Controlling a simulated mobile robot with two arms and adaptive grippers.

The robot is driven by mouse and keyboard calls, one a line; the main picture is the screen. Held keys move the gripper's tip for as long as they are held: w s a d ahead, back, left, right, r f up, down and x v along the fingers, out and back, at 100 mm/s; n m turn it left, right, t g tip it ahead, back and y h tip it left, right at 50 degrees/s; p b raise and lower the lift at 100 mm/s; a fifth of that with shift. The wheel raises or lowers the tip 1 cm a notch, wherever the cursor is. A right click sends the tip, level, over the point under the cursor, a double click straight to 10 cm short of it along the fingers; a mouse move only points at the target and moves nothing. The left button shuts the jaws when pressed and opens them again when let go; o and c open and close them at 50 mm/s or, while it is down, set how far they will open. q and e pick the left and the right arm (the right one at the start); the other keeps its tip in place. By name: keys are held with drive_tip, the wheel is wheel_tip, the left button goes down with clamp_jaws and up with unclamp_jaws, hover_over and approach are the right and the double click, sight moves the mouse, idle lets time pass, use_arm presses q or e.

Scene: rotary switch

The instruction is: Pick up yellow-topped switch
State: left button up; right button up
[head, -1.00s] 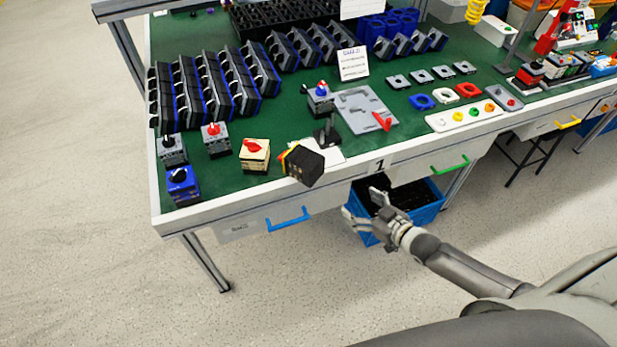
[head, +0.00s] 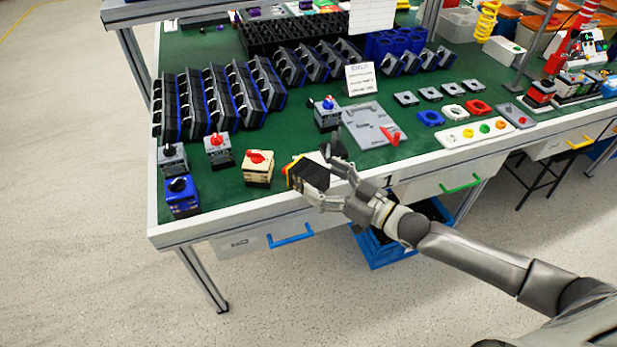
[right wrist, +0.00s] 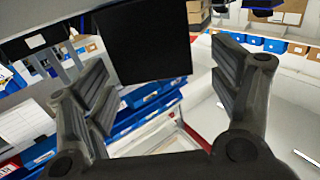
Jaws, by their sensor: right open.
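The yellow-topped switch is a black block (head: 310,176) with a yellow and red end. It sits tilted at the table's front edge in the head view. My right gripper (head: 328,178) is open at its right side, with one finger behind and one in front. In the right wrist view the dark block (right wrist: 150,45) shows between the spread fingers (right wrist: 165,95), with a gap on the right; contact cannot be told. Part of the switch's right side is hidden by my gripper. My left gripper is not in view.
A cream switch with a red knob (head: 258,168) stands just left of the block. A blue-based switch (head: 182,197) and grey ones are further left. A grey plate with a red handle (head: 372,122) lies behind my gripper. Drawers with blue (head: 290,238) and green handles are below.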

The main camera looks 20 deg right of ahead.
sight(308, 169)
drive_tip(key=x, duration=0.5)
drive_tip(key=shift+w+d, duration=0.1)
drive_tip(key=shift+w, duration=0.1)
drive_tip(key=c, duration=1.4)
drive_tip(key=shift+r+p, duration=0.3)
drive_tip(key=shift+r, duration=0.3)
drive_tip(key=s+a+r+p, duration=0.1)
drive_tip(key=s+a+r, duration=0.8)
drive_tip(key=s+r, duration=0.25)
drive_tip(key=s+d+m+t+h, duration=0.2)
drive_tip(key=d+m+t+h, duration=0.1)
drive_tip(key=d+m+h, duration=0.4)
drive_tip(key=d+h, duration=0.3)
drive_tip(key=d, duration=0.1)
drive_tip(key=shift+f+p, duration=0.35)
